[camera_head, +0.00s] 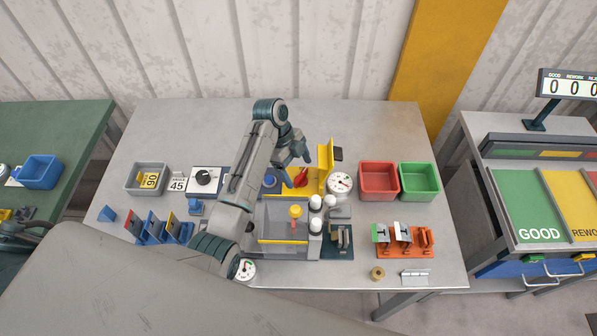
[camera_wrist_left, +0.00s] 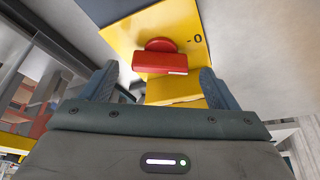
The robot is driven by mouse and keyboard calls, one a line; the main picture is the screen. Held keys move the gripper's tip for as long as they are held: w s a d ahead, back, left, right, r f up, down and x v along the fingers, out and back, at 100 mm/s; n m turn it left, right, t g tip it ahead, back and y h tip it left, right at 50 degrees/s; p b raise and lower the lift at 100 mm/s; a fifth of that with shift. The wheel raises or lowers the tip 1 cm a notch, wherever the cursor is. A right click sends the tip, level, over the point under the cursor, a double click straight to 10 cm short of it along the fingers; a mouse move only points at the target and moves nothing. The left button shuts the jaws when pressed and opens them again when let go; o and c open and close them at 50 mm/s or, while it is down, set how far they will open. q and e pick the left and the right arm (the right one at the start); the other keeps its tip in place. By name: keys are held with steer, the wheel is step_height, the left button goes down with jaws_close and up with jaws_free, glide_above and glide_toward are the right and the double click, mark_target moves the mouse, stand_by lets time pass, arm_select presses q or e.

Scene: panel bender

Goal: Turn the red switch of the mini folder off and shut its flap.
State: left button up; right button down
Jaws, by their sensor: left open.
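The mini folder's yellow plate (camera_head: 291,191) carries the red switch (camera_head: 302,177). Its yellow flap (camera_head: 326,165) stands upright on the right side, open. My left arm reaches over the folder, and my left gripper (camera_head: 297,162) points down at the switch with its jaws open. In the left wrist view the red switch (camera_wrist_left: 160,61) lies between and just beyond the two blue fingers of my gripper (camera_wrist_left: 158,80), which look apart from it. Its bar lies across the view; a "0" mark is on the yellow plate (camera_wrist_left: 186,20) to its right. My right gripper is out of view.
A clear-covered box (camera_head: 284,221) with a yellow knob stands in front of the folder. A gauge (camera_head: 340,183) is close to the flap's right. Red (camera_head: 379,181) and green (camera_head: 419,181) bins stand further right. The back of the grey table (camera_head: 200,120) is clear.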

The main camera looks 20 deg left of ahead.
arm_select(q)
steer(key=shift+x, duration=0.8)
steer(key=shift+d+f, duration=0.2)
steer(key=shift+a, duration=0.1)
steer(key=c, duration=1)
steer(key=shift+s+r+p, duration=0.1)
steer(key=shift+p, duration=0.25)
steer(key=shift+r+n+t+p, duration=0.1)
steer(key=shift+n+t+p, duration=0.3)
steer(key=shift+n+p, duration=0.6)
steer(key=shift+n+t, duration=0.4)
steer(key=shift+n, duration=0.7)
steer(key=shift+n+t, duration=0.3)
steer(key=shift+n, duration=0.5)
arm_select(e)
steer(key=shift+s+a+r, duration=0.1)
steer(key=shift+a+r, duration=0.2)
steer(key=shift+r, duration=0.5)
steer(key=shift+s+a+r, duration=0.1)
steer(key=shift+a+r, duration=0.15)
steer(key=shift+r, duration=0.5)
